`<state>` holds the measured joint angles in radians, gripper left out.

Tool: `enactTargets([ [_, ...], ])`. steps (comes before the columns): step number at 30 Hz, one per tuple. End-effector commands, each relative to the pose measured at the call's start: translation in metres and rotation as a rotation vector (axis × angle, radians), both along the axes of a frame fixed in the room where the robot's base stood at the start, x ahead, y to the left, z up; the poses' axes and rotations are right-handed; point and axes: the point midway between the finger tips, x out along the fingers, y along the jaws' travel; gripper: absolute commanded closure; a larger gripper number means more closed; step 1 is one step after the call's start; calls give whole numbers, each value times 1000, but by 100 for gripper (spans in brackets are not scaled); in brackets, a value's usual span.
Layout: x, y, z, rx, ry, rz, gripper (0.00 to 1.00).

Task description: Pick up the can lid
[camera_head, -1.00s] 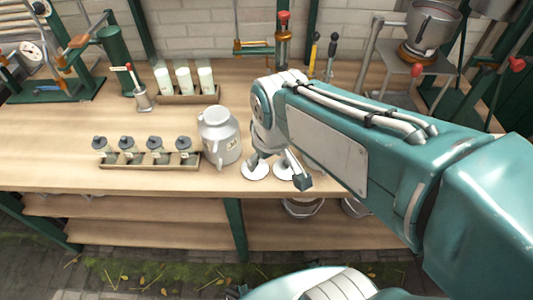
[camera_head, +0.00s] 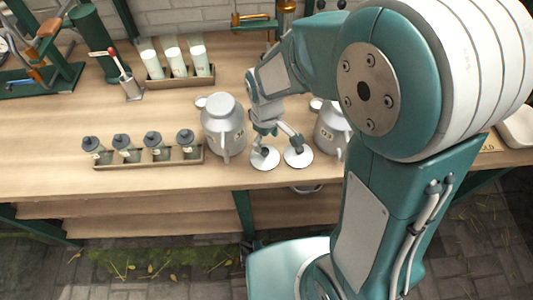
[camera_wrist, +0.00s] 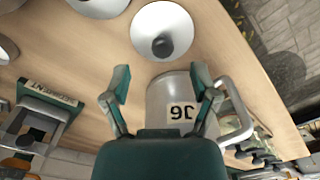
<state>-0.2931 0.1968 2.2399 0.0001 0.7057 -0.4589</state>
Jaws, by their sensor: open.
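Two round pale can lids with dark knobs lie on the bench: a left lid (camera_head: 264,159) and a right lid (camera_head: 299,158). My gripper (camera_head: 279,136) is open and empty, just above and behind them, apart from both as far as I can tell. In the wrist view one lid (camera_wrist: 150,18) lies beyond the open fingers (camera_wrist: 161,92), with its knob toward me. The other lid (camera_wrist: 98,4) is cut off at the top edge. A grey can (camera_head: 223,125) stands left of the lids; it also shows behind the fingers in the wrist view (camera_wrist: 166,92).
A second grey can (camera_head: 331,128) stands right of the lids, partly hidden by my arm. A rack (camera_head: 150,162) of several dark-topped jars lies left. Tall white containers (camera_head: 173,62) stand behind. Bare wood lies in front of the lids.

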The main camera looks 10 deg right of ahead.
Motion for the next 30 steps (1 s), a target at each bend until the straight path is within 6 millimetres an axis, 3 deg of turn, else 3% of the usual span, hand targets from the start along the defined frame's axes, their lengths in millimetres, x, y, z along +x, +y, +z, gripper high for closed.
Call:
enactTargets([
  [12, 1, 1, -51, 0, 3, 0, 23],
  [21, 2, 1, -56, 1, -1, 0, 23],
  [22, 2, 1, -57, 0, -1, 0, 32],
  [24, 2, 2, -57, 0, -1, 0, 63],
  [27, 2, 2, -57, 1, -1, 0, 100],
  [30, 2, 1, -57, 0, 0, 0, 100],
])
